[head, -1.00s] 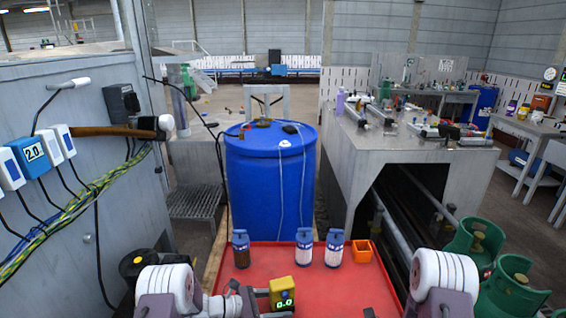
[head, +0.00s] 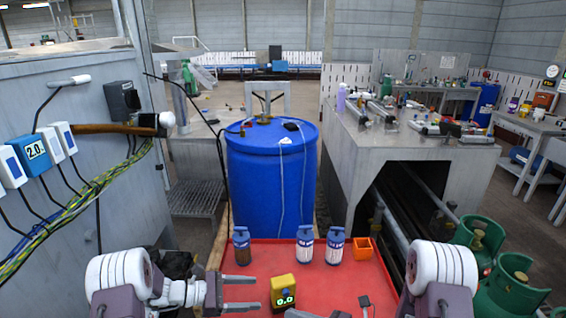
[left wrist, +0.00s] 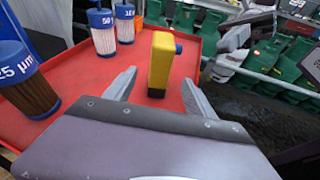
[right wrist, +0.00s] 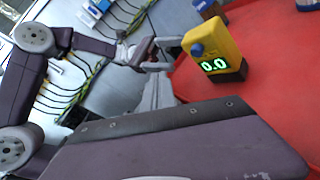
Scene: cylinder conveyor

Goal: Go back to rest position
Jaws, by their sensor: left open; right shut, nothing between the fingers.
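My left gripper (head: 240,292) is open and empty at the left edge of the red tray (head: 350,283). It is left of a yellow meter (head: 284,291) whose green display reads 0.0. In the left wrist view, the meter (left wrist: 160,62) stands beyond and between the spread fingers (left wrist: 160,92), apart from them. My right gripper (head: 365,303) is shut and empty over the tray's front right. In the right wrist view its closed fingers (right wrist: 158,92) show left of the meter (right wrist: 214,54).
At the tray's far side stand a brown filter cartridge (head: 242,246), two white ones (head: 305,246) (head: 335,247) and an orange box (head: 362,250). A blue drum (head: 270,185) is behind. A grey cabinet (head: 70,150) stands left; green gas cylinders (head: 513,287) stand right.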

